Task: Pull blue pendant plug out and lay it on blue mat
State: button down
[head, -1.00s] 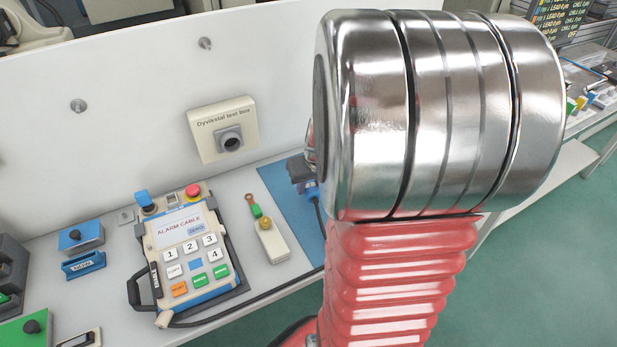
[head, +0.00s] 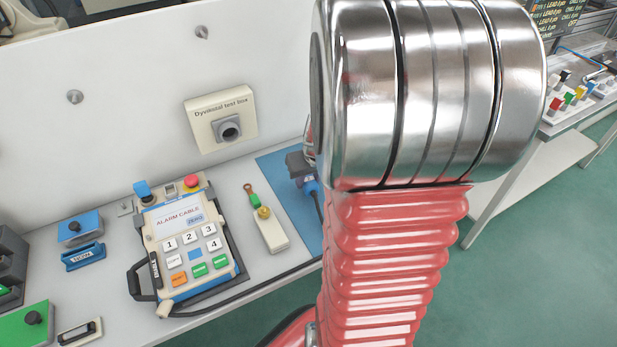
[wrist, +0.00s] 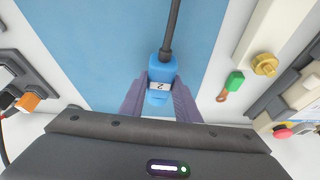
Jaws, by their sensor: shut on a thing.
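My gripper (wrist: 161,92) is shut on the blue plug (wrist: 161,72), which has a "2" label and a dark cable running away from it. In the wrist view the plug lies over the blue mat (wrist: 70,45); whether it touches the mat I cannot tell. In the head view the plug (head: 311,187) shows as a small blue part below my dark gripper, over the mat (head: 285,225). My arm hides much of the mat and gripper there. The Dyvikstal test box (head: 221,116) on the back panel has a grey round socket with no plug in it.
The alarm cable pendant (head: 184,238) stands left of the mat. A cream tool with a green and a brass part (head: 268,228) lies between them. A blue block (head: 80,229) and blue connector (head: 83,257) are further left. The bench's front edge is close by.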

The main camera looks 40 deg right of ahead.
jog(key=shift+f, duration=1.25)
dwell(0.5)
jog(key=c, duration=1.3)
grip_release()
jog(key=shift+o, duration=0.2)
jog(key=shift+r, duration=0.1)
jog(key=v, duration=1.3)
jog(key=shift+r, duration=0.25)
jog(key=shift+s+a, duration=0.1)
jog(key=shift+s, duration=0.05)
